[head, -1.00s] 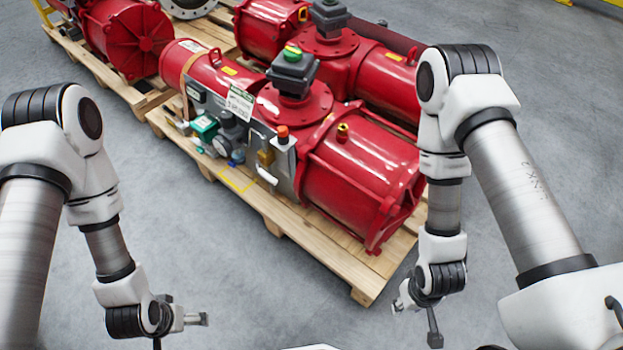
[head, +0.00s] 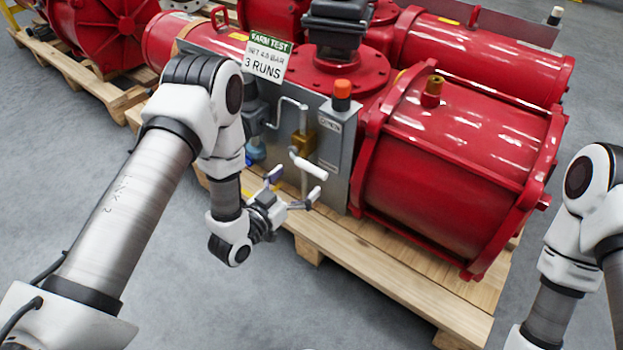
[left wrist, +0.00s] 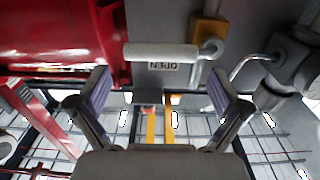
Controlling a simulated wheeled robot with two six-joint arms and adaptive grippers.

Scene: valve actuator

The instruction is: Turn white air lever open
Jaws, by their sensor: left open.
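The white air lever (head: 310,167) sticks out from the grey panel below a brass valve body (head: 303,141), slanting down to the right. In the left wrist view the lever (left wrist: 160,51) is a level white bar just beyond the fingertips, next to a small upside-down plate reading OPEN (left wrist: 163,66). My left gripper (head: 294,185) is open and empty, just in front of and below the lever. In the left wrist view the gripper's (left wrist: 160,88) two purple-padded fingers stand apart, and I see no contact. My right arm shows at the right edge; its gripper is out of view.
The grey panel (head: 336,150) carries bent pipes and an orange-topped knob (head: 342,95). A hanging tag (head: 264,60) reads 3 RUNS. The red actuator (head: 450,150) rests on a wooden pallet (head: 400,268). Grey floor in front is clear.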

